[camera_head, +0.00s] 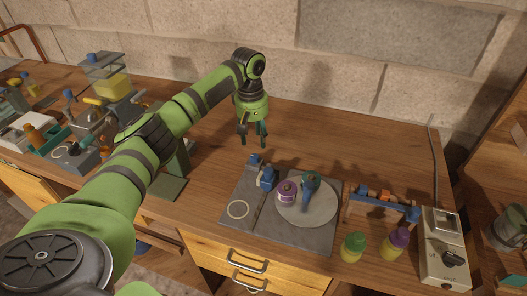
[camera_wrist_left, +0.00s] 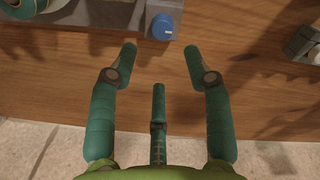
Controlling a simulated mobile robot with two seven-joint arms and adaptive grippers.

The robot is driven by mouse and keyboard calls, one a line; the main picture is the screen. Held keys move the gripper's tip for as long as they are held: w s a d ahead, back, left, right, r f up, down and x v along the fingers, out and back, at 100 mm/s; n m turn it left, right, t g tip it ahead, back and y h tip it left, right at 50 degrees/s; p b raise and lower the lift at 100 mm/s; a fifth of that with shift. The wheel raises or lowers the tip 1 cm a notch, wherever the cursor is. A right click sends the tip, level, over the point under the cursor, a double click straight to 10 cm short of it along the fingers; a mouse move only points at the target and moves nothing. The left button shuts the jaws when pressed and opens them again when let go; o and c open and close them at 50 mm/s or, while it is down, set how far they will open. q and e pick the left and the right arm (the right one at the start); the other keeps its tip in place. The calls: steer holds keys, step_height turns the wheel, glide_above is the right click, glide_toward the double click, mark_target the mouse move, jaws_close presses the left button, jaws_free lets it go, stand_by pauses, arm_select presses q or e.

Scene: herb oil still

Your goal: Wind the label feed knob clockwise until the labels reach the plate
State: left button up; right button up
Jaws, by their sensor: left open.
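A blue knob with a white mark (camera_wrist_left: 163,27) shows in the left wrist view, at the edge of a grey base. In the head view a blue knob (camera_head: 254,159) sits at the back left of a grey board (camera_head: 262,229), likely the same one. My left gripper (camera_head: 252,142) is open and empty above the table behind the board; in the wrist view its fingertips (camera_wrist_left: 160,50) are spread and apart from the knob. A round grey plate (camera_head: 320,211) lies on the board, with a purple-lidded jar (camera_head: 286,192) at its left. I cannot make out the labels clearly. My right gripper is out of view.
A blue rack (camera_head: 382,208), a green-capped bottle (camera_head: 353,246), a purple-capped bottle (camera_head: 396,240) and a control box (camera_head: 446,250) stand right of the board. A stone wall rises behind. The table behind the board is mostly clear.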

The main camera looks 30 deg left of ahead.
mark_target(254, 156)
arm_select(q)
steer(key=shift+s+f+p, duration=0.4)
steer(key=shift+s+f, duration=0.2)
steer(key=shift+s, duration=0.35)
step_height(254, 156, down, 3)
steer(key=shift+w+d+r+p, duration=0.1)
steer(key=shift+d+r+p, duration=0.05)
steer(key=shift+p, duration=0.15)
steer(key=shift+w+f, duration=0.3)
steer(key=shift+f, duration=0.65)
steer(key=shift+s, duration=0.1)
steer(key=shift+f, duration=0.1)
steer(key=c, duration=0.9)
jaws_close()
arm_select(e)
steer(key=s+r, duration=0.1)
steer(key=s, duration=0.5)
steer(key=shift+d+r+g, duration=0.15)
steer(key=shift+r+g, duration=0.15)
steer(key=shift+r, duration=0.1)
